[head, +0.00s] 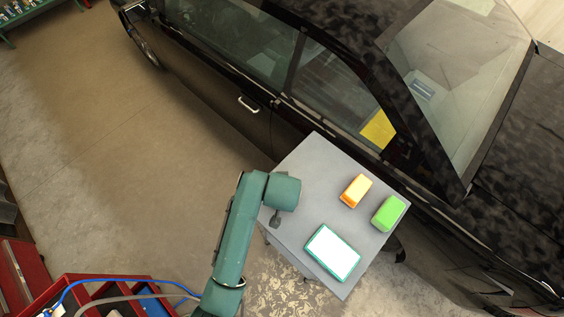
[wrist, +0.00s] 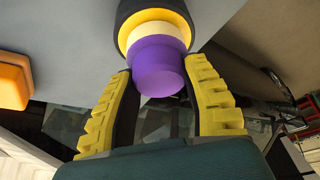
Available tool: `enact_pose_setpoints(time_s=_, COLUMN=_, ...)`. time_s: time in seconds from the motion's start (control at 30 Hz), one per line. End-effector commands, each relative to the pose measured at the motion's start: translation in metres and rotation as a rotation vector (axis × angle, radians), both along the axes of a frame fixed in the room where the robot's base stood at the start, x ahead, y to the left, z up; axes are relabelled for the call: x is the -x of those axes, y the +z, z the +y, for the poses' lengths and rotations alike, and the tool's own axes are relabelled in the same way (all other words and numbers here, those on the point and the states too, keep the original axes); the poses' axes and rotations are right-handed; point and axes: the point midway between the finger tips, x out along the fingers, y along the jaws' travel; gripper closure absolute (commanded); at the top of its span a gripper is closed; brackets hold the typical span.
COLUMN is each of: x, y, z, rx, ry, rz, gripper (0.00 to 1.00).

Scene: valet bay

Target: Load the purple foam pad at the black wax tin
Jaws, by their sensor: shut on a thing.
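In the wrist view, the purple foam pad (wrist: 158,75) is round and sits between the yellow-and-black fingers of my gripper (wrist: 160,72), which is shut on it. Beyond the pad, the black wax tin (wrist: 126,14) shows as a black rim around cream wax (wrist: 152,25). The pad overlaps the near side of the wax in the picture; whether it touches the wax I cannot tell.
The grey table (head: 313,155) also bears an orange block (head: 355,191), a green block (head: 388,214) and a teal-rimmed tray with a white face (head: 333,252). A black car (head: 240,125) stands close behind it. A red cart (head: 85,287) is at lower left.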

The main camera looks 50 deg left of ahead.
Motion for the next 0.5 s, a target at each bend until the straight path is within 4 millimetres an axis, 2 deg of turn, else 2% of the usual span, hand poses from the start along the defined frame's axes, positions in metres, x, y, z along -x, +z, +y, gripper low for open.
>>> enact_pose_setpoints(time_s=0.5, x=0.0, y=0.046, z=0.0, rx=-0.002, ry=0.0, rz=-0.003, gripper=0.86)
